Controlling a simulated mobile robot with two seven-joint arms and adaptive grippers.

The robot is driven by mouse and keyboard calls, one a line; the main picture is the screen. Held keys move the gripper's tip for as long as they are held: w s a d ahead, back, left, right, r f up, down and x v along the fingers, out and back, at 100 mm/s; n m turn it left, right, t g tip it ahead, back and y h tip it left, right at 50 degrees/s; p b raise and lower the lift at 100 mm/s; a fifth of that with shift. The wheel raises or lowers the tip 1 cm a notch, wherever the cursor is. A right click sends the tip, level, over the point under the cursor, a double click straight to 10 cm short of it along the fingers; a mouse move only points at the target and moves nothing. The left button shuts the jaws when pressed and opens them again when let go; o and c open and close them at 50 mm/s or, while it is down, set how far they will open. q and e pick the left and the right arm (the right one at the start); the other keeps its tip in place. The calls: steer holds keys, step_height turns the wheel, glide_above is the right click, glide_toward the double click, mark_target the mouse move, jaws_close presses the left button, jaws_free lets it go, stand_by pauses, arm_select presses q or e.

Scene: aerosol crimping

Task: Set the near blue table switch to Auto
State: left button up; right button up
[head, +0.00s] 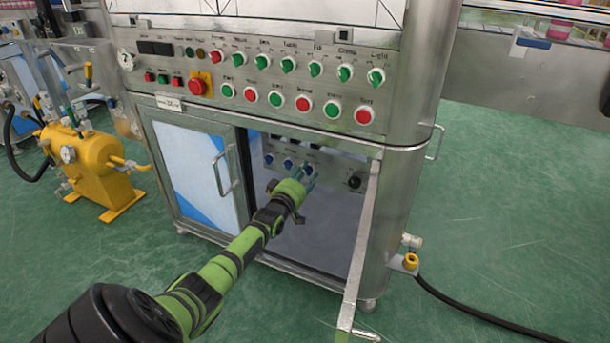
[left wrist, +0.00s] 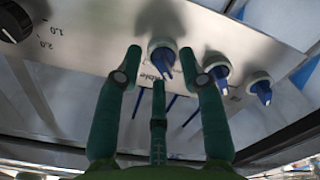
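The blue table switch (left wrist: 164,60) has a blue pointer on a pale round base. In the left wrist view it is the blue switch nearest the black dial, with a partly covered label ending in "able" beside it. In the head view this switch (head: 309,168) is partly hidden by my left gripper (head: 307,180), which reaches into the open lower cabinet. In the left wrist view my left gripper's (left wrist: 161,66) green fingers are spread, with the switch between their tips. I cannot tell whether they touch it. My right gripper is not in view.
Two more blue switches (left wrist: 217,66) (left wrist: 262,90) share the panel. A black dial (head: 354,182) is on the other side. The open cabinet door (head: 363,240) stands at the right of the opening. Red and green buttons (head: 303,103) line the upper panel.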

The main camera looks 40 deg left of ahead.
arm_select(q)
steer(key=shift+s, duration=0.1)
steer(key=v, duration=1.2)
stand_by(0.4)
